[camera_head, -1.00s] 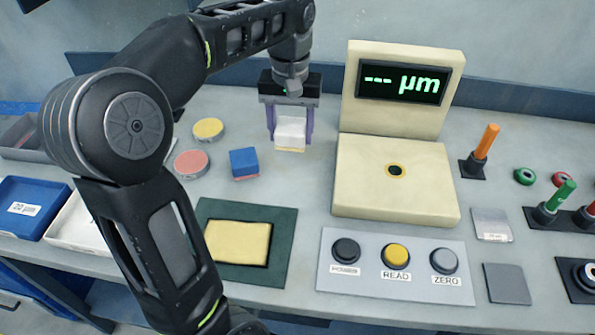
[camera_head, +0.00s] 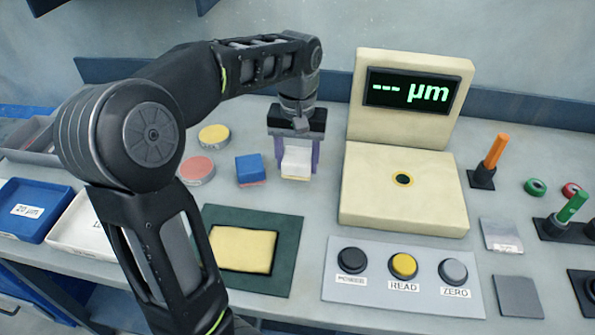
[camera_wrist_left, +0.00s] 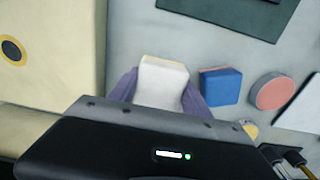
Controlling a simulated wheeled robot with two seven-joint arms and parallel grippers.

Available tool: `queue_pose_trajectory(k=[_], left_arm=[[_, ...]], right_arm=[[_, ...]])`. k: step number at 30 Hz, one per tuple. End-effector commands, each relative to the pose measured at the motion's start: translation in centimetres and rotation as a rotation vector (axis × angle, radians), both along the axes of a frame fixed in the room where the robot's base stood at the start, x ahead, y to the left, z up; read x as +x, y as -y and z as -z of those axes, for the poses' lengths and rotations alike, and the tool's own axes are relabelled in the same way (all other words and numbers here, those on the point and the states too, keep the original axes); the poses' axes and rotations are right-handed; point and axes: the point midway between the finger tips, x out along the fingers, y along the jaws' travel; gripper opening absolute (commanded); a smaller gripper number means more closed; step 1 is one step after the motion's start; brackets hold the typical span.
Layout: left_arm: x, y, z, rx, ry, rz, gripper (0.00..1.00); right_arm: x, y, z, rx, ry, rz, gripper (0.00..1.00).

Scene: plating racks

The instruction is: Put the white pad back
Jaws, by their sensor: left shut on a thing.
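The white pad (camera_head: 297,161) is a small white block with a yellowish underside. My left gripper (camera_head: 297,165) is shut on it, with a purple finger on each side. The pad is at or just above the bench, between the blue pad and the cream gauge; I cannot tell whether it touches the bench. In the left wrist view the white pad (camera_wrist_left: 161,84) sits between the purple fingers. The blue pad (camera_head: 250,169), with a red underside, stands just left of it and also shows in the wrist view (camera_wrist_left: 219,87). My right gripper is not in view.
The cream gauge (camera_head: 400,215) with its display stands close on the right. A yellow cloth (camera_head: 243,249) lies on a green mat (camera_head: 290,240) in front. Yellow (camera_head: 214,134) and pink (camera_head: 197,168) discs lie to the left. A button panel (camera_head: 330,288) is front right.

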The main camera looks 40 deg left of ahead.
Motion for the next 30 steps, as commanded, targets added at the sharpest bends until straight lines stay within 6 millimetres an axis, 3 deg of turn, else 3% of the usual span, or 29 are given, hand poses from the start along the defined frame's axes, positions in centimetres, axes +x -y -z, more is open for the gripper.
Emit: queue_pose_trajectory(k=[9, 21, 22, 30], left_arm=[[-0.1, 0.0, 3.5, 0.0, -0.002, 0.0, 0.18], [0.0, 0.0, 4.1, 0.0, 0.0, 0.0, 0.18], [0.0, 0.0, 4.1, 0.0, 0.0, 0.0, 0.57], [0.0, 0.0, 4.0, 0.0, -0.001, 0.0, 0.78]], right_arm=[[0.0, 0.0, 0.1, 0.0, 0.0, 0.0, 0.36], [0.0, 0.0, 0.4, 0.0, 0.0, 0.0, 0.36], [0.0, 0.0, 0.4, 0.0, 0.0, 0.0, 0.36], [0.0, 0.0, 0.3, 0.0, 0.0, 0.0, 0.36]])
